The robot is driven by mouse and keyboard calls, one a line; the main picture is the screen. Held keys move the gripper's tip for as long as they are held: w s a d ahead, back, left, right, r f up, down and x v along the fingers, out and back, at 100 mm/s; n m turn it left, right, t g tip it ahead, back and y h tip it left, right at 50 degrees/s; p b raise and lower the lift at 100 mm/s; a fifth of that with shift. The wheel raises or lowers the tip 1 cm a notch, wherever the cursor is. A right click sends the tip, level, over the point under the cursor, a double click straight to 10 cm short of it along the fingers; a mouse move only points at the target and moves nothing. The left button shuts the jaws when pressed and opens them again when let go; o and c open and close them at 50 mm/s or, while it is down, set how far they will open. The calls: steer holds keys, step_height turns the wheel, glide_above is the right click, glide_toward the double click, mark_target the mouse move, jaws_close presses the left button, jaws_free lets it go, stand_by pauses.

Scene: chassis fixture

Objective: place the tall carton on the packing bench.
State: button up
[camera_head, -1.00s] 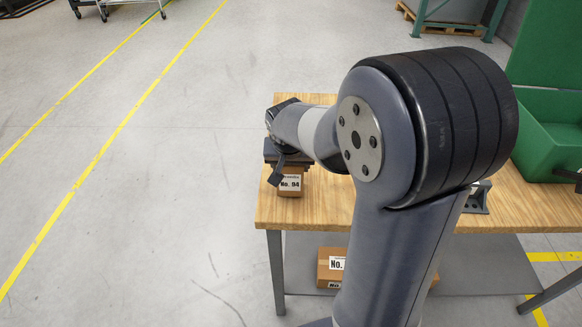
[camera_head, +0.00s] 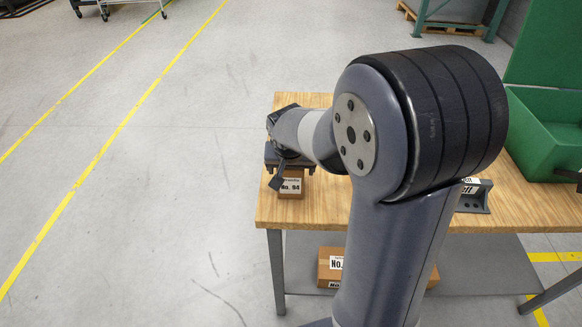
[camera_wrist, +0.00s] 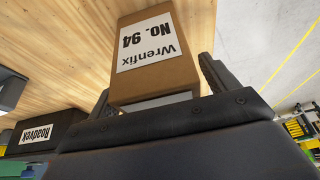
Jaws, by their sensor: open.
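A brown carton (camera_head: 291,191) labelled "No. 94" stands on the wooden packing bench (camera_head: 325,212) near its left edge. In the wrist view the carton (camera_wrist: 178,75) shows its "Wrenfix No. 94" label upside down, with wood behind it. My gripper (camera_head: 287,167) is just above the carton in the head view and hides its top. In the wrist view my gripper (camera_wrist: 160,78) is open, with one finger on each side of the carton. A gap shows beside the right finger; contact on the left is unclear.
Another labelled carton (camera_head: 330,268) sits on the lower shelf. A dark box labelled "Roadvok" (camera_wrist: 45,130) shows in the wrist view. Open floor lies left of the bench.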

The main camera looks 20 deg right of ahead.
steer(key=shift+s+r, duration=0.1)
steer(key=shift+r, duration=0.4)
steer(key=v, duration=1.1)
steer(key=shift+s+p, duration=0.15)
steer(key=shift+p, duration=0.15)
